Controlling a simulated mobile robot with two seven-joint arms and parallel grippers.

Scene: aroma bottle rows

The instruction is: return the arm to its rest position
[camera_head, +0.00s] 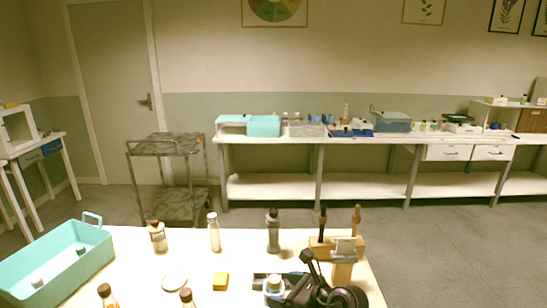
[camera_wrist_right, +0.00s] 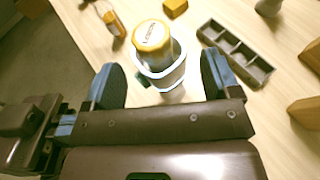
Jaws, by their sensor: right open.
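My right gripper (camera_head: 293,287) is over the near part of the light wooden table (camera_head: 235,240). In the wrist view the right gripper (camera_wrist_right: 160,75) is open, with its two blue-grey fingers apart. A bottle with an amber and white round top (camera_wrist_right: 153,38) and a pale body shows between the fingers, with a gap on each side. Its top also shows beside the gripper in the head view (camera_head: 274,284). A dark compartment rack (camera_wrist_right: 236,54) lies to the right of the bottle. My left gripper is not in view.
A teal crate (camera_head: 100,246) stands at the table's left. Several bottles stand nearby, including a brown-capped one (camera_head: 157,237), a clear one (camera_head: 214,233) and a grey one (camera_head: 273,231). A yellow block (camera_head: 221,281) and a wooden holder (camera_head: 322,251) are also close.

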